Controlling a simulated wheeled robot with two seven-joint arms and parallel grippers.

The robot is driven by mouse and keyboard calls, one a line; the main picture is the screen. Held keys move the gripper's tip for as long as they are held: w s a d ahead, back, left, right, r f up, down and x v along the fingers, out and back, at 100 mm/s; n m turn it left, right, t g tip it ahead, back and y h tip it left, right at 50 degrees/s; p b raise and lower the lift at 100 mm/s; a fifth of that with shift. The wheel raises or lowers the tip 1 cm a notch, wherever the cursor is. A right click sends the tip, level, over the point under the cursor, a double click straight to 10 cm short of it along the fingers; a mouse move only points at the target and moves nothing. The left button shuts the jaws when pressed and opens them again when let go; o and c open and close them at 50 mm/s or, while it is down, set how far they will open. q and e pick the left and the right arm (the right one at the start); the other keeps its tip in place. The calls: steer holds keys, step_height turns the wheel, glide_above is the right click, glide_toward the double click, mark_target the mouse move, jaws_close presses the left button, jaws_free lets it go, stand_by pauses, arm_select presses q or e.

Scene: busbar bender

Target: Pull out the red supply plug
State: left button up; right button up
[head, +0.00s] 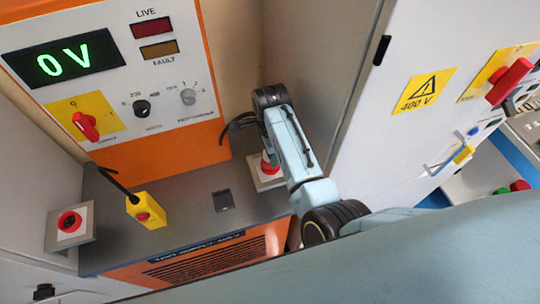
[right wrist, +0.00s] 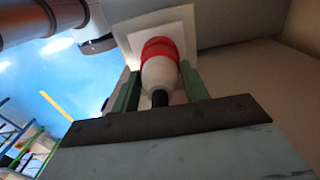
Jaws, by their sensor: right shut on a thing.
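The red supply plug (right wrist: 160,72) has a white body and a red collar, with a dark cable end toward the camera. Its red end is at a white square plate (right wrist: 121,37) in the right wrist view and looks seated there. My right gripper (right wrist: 161,85) is shut on the plug, with one green finger on each side of its white body. In the head view, part of the red plug (head: 268,165) shows at its pale plate (head: 262,184) beside my right arm, which hides the rest and the gripper's fingers. My left gripper is not in view.
The orange-and-white panel's display (head: 64,59) reads 0 V, and the LIVE lamp (head: 152,27) looks dark. A yellow box with a red button (head: 148,212) and a red round socket (head: 70,222) are at left. A grey cabinet wall (head: 315,50) stands close to my right arm.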

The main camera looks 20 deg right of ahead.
steer(key=shift+w+r, duration=0.1)
steer(key=shift+r, duration=0.15)
steer(key=shift+r, duration=0.65)
steer(key=shift+r, duration=0.1)
steer(key=shift+r, duration=0.65)
steer(key=shift+r, duration=2.55)
